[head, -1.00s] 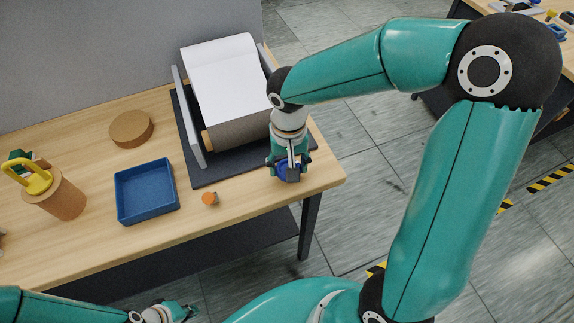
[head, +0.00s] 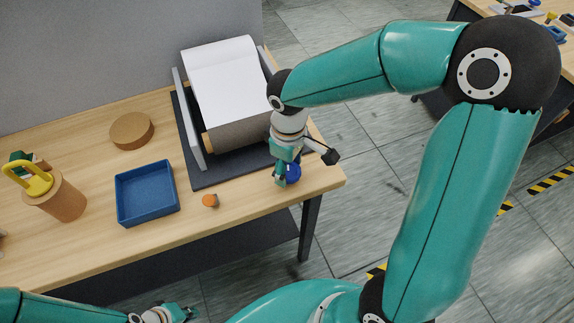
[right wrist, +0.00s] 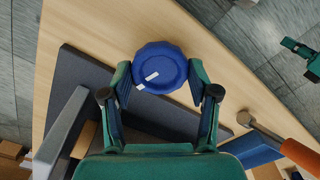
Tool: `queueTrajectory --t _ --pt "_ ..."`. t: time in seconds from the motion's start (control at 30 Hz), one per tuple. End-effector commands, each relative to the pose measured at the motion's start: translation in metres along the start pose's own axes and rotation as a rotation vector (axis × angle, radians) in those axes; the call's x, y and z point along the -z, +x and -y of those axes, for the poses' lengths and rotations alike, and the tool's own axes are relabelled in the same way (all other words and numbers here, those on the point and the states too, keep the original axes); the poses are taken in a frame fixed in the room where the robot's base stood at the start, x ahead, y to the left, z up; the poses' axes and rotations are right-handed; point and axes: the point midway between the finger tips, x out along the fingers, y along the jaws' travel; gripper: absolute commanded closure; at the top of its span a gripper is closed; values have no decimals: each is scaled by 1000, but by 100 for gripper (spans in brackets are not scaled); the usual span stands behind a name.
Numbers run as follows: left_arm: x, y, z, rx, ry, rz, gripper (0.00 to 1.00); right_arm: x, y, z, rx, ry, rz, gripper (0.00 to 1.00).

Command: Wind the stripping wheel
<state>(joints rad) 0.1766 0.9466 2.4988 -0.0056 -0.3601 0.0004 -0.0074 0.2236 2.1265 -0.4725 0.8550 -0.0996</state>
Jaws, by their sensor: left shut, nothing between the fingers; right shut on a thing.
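The blue stripping wheel (head: 293,174) sits at the front right of the roller unit, near the table's right end. In the right wrist view the wheel (right wrist: 160,68) has a scalloped rim and two white marks on its left part. My right gripper (right wrist: 160,82) is shut on the wheel, one finger on each side of its rim. In the head view this gripper (head: 288,170) hides part of the wheel. My left gripper (head: 187,313) is shut and empty at the bottom edge, in front of the table and away from the wheel.
The roller unit carries a white web (head: 222,75) over a brown roll (head: 238,133) on a dark base.

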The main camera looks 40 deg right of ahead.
Motion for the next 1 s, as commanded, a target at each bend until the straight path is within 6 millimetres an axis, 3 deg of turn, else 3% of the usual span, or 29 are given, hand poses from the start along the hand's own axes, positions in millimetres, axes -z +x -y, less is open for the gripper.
queueTrajectory --t 0.4,0.97,1.0 --pt "0 -4 -2 0 0 0 100 4 -3 -2 -7 -237 -15 75" --pt "0 -5 -2 0 0 0 100 4 -3 -2 -8 -277 -16 75" --pt "0 -5 -2 0 0 0 100 4 -3 -1 -8 -277 -15 38"
